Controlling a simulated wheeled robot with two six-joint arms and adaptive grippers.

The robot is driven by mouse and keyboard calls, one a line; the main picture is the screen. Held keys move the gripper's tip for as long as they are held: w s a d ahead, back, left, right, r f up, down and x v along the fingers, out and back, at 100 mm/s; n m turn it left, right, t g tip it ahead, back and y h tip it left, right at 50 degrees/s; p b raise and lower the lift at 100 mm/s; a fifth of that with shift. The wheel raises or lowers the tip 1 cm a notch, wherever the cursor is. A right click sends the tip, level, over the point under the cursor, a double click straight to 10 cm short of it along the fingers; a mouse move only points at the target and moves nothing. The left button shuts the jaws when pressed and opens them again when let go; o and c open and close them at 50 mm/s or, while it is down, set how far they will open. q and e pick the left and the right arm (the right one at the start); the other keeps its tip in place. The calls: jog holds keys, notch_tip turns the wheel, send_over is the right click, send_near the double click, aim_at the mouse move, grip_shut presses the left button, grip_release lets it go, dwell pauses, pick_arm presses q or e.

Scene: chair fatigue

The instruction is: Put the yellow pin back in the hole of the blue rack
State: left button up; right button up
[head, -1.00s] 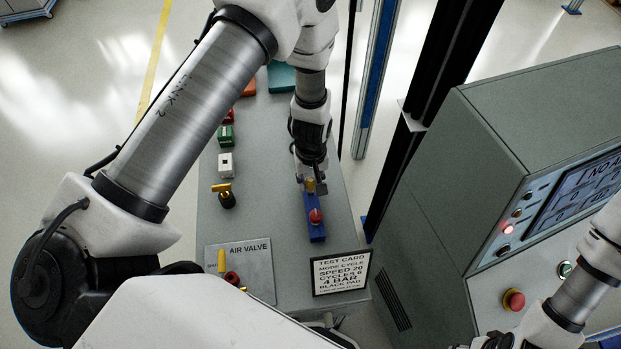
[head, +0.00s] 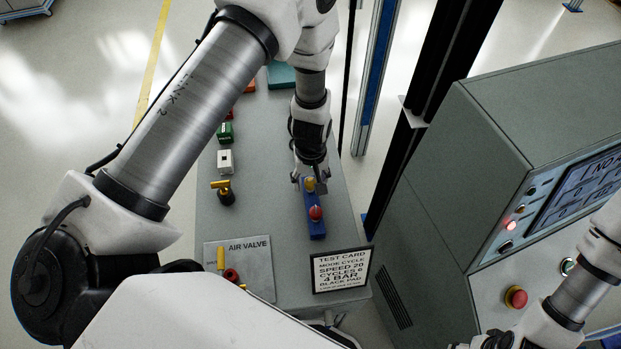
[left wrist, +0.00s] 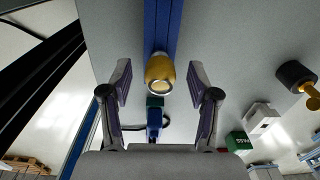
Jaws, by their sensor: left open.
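The blue rack (head: 317,229) lies on the grey bench top, with a red-topped pin (head: 316,213) at its near end. The yellow pin (head: 310,185) stands at the rack's far end; I cannot tell how deep it sits in the hole. My left gripper (head: 310,182) is open, its fingers on either side of the yellow pin. In the left wrist view the yellow pin (left wrist: 160,76) is between the spread fingers (left wrist: 160,84), with gaps on both sides, over the blue rack (left wrist: 163,22). My right gripper is only partly in view at the bottom right, its fingers unclear.
A test card (head: 340,271) stands at the bench's near edge, beside the air valve plate (head: 258,262). A grey cabinet (head: 430,200) stands to the right.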

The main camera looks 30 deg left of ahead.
aim_at(311, 181)
pick_arm(q)
notch_tip(311, 181, up, 12)
dwell(0.3)
jog(key=shift+w+f, duration=0.1)
dwell(0.4)
